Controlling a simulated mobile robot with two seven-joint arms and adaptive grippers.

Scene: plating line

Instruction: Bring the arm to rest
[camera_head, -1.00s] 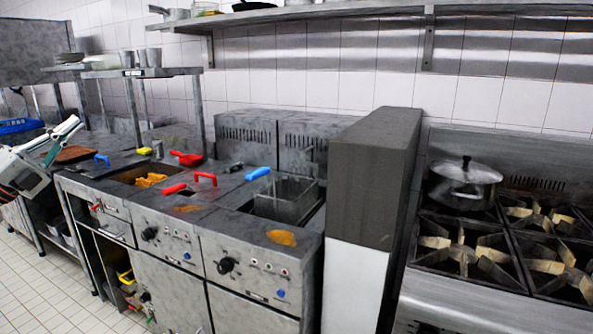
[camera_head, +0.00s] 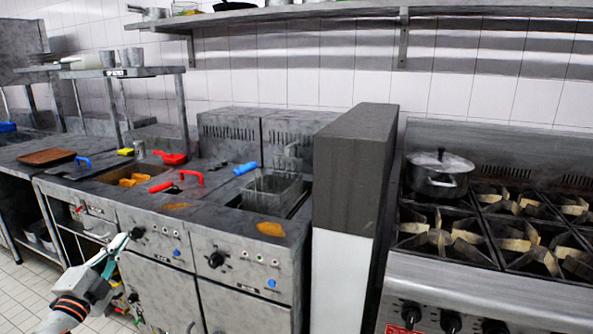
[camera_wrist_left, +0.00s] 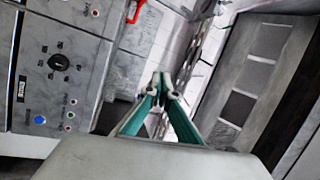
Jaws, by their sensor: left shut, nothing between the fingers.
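My left gripper (camera_head: 122,243) is at the lower left of the head view, in front of the fryer cabinet fronts. Its fingers also show in the left wrist view (camera_wrist_left: 160,76), closed together at the tips with nothing between them. It appears clear of the counter and touches nothing that I can see. My right gripper is in neither view.
White tiled floor (camera_head: 25,290) is free at lower left.

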